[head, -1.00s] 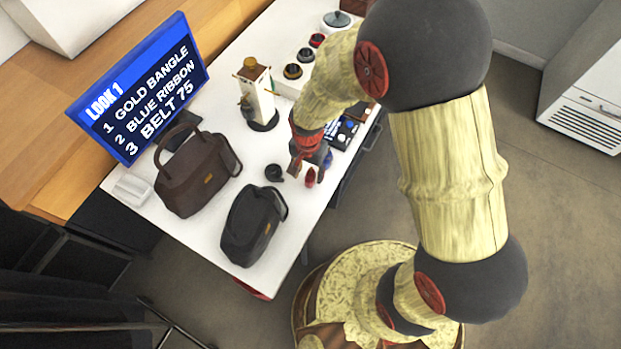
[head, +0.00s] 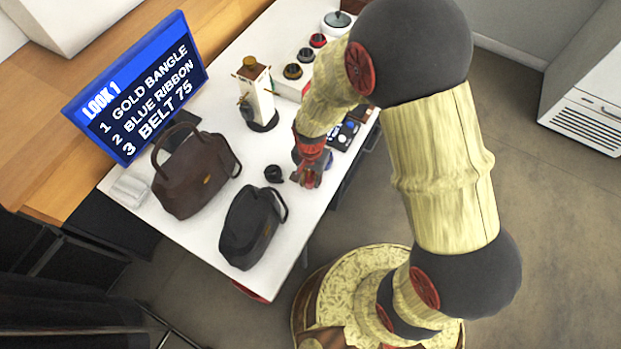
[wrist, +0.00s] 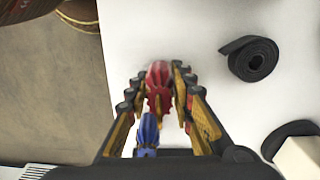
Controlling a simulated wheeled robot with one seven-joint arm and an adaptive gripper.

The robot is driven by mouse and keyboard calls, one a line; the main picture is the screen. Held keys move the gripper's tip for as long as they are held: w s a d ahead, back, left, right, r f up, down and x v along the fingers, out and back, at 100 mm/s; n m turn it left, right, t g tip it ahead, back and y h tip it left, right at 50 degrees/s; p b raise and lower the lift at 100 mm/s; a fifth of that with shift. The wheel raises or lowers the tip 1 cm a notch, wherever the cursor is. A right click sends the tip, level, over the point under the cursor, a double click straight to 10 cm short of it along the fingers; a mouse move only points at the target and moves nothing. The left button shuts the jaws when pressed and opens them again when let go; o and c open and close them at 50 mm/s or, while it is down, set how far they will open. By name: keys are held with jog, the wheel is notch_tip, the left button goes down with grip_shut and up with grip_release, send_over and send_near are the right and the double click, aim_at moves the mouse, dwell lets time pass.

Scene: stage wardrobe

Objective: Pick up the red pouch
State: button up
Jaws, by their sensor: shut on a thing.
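The red pouch (wrist: 159,88) sits between the two fingers of my gripper (wrist: 157,80) in the wrist view, over the white table. The fingers are closed in on it from both sides. A blue item (wrist: 148,130), seemingly another pouch, shows just below it in that view, nearer my palm. In the head view my gripper (head: 308,180) is low at the table's right edge, and the red pouch is hard to make out there. I cannot tell whether the pouch is clear of the tabletop.
A rolled black belt (wrist: 249,58) lies right of my gripper; it also shows in the head view (head: 273,173). A black bag (head: 250,228) and a brown bag (head: 190,178) stand left on the white table (head: 225,128).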

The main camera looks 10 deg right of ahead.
aim_at(310, 174)
jog(key=c, duration=0.4)
jog(key=shift+o, duration=0.2)
jog(key=shift+r, duration=0.45)
jog(key=shift+c, duration=0.2)
jog(key=shift+o, duration=0.2)
notch_tip(310, 174, up, 2)
jog(key=shift+r+p, duration=0.15)
jog(key=shift+p, duration=0.7)
jog(key=s+r+p, duration=0.1)
jog(key=s+r, duration=0.1)
jog(key=s+r+p, duration=0.1)
jog(key=r, duration=0.1)
jog(key=s+r, duration=0.2)
jog(key=shift+s+d+r+p, duration=0.35)
jog(key=shift+r+p, duration=0.05)
jog(key=shift+c, duration=0.2)
jog(key=s+d+r+p, duration=0.1)
jog(key=s+r, duration=0.2)
jog(key=s, duration=0.5)
jog(key=shift+s+p, duration=0.15)
jog(key=shift+p, duration=0.25)
